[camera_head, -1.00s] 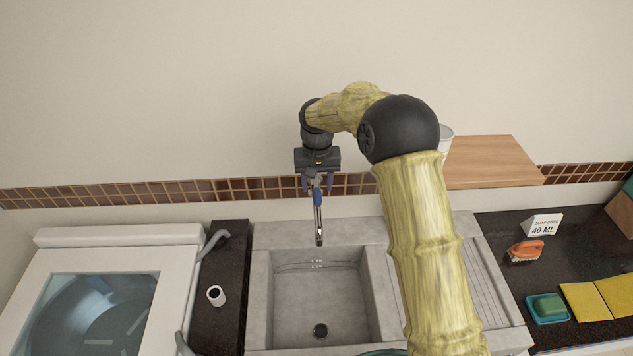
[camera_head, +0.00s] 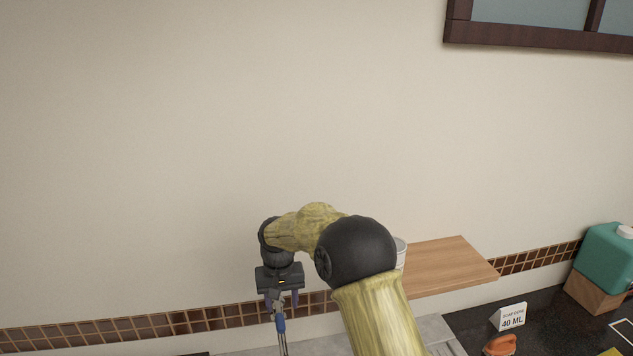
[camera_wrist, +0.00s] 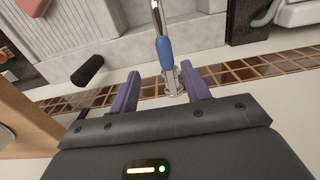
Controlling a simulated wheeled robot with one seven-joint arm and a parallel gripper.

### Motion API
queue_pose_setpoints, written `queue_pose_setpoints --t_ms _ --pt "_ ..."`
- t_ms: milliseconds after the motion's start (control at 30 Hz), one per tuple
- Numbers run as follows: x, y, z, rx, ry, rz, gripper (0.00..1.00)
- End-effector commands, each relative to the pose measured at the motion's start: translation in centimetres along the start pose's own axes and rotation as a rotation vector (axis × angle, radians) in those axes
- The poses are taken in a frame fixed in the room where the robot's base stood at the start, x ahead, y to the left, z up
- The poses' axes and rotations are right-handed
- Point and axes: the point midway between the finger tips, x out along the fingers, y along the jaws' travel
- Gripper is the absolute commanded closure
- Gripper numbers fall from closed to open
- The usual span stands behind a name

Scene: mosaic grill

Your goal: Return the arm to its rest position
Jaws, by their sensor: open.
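My gripper (camera_head: 282,299) hangs pointing down in front of the tiled wall strip, at the end of my bent arm. In the wrist view my gripper (camera_wrist: 160,92) has its two purple fingers spread apart. The faucet (camera_wrist: 164,50), with a blue sleeve and a chrome spout, shows between and beyond the fingers. I see nothing held. In the head view the faucet (camera_head: 281,326) appears just below the gripper; whether a finger touches it I cannot tell.
A wooden shelf (camera_head: 445,265) with a white cup (camera_head: 400,252) is right of my arm. The counter holds a "40 ML" sign (camera_head: 509,317), an orange brush (camera_head: 500,345) and a teal container (camera_head: 606,254) on a wooden block. A dark cylinder (camera_wrist: 88,70) shows in the wrist view.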

Motion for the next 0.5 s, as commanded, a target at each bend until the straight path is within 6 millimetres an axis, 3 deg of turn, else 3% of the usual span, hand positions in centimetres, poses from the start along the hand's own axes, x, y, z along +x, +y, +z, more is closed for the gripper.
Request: queue_pose_setpoints --t_ms 267,500 --pt "0.1 7.4 5.0 0.050 0.056 0.002 0.53" --pt "0.8 13.7 12.2 0.112 0.117 0.007 0.53"
